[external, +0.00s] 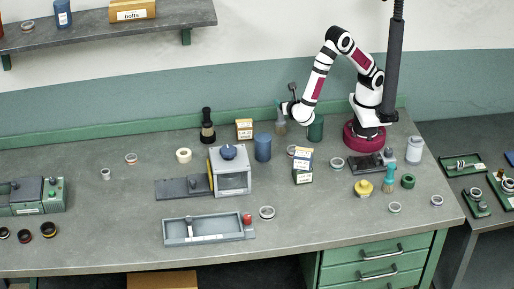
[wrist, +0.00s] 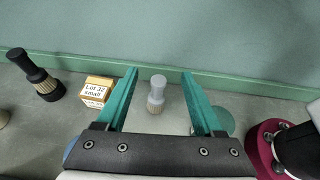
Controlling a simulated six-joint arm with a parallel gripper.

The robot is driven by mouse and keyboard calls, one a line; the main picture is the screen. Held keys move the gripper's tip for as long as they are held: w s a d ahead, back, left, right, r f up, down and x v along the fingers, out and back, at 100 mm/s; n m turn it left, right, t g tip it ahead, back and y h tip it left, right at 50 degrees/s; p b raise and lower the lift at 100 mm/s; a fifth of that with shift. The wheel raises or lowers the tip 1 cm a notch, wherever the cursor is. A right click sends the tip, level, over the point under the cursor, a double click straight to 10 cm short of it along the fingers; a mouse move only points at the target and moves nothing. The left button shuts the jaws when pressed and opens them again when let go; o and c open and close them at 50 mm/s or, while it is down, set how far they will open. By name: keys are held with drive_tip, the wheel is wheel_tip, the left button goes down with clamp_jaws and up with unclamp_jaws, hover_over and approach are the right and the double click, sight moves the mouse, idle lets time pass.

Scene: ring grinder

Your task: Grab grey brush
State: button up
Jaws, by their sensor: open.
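The grey brush (wrist: 157,93) stands upright near the back wall, with a grey handle and pale bristles below. In the wrist view it shows between the two teal fingers of my gripper (wrist: 160,76), which is open with a gap on each side of it. In the external view my gripper (external: 281,108) is at the back of the bench, and the grey brush (external: 281,128) shows just below it, partly covered by the fingers. I see no contact between fingers and brush.
A small Lot 32 box (wrist: 96,91) and a black brush (wrist: 38,76) stand to the left. A green cup (external: 316,128) stands close on the right and a blue cylinder (external: 263,147) in front. The green back ledge (wrist: 230,84) runs behind.

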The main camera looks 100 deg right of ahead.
sight(281, 120)
drive_tip(key=d+f, duration=0.2)
drive_tip(key=f, duration=0.1)
drive_tip(key=d+f, duration=0.5)
drive_tip(key=shift+w+f, duration=0.1)
drive_tip(key=shift+f, duration=0.25)
clamp_jaws()
idle(1.0)
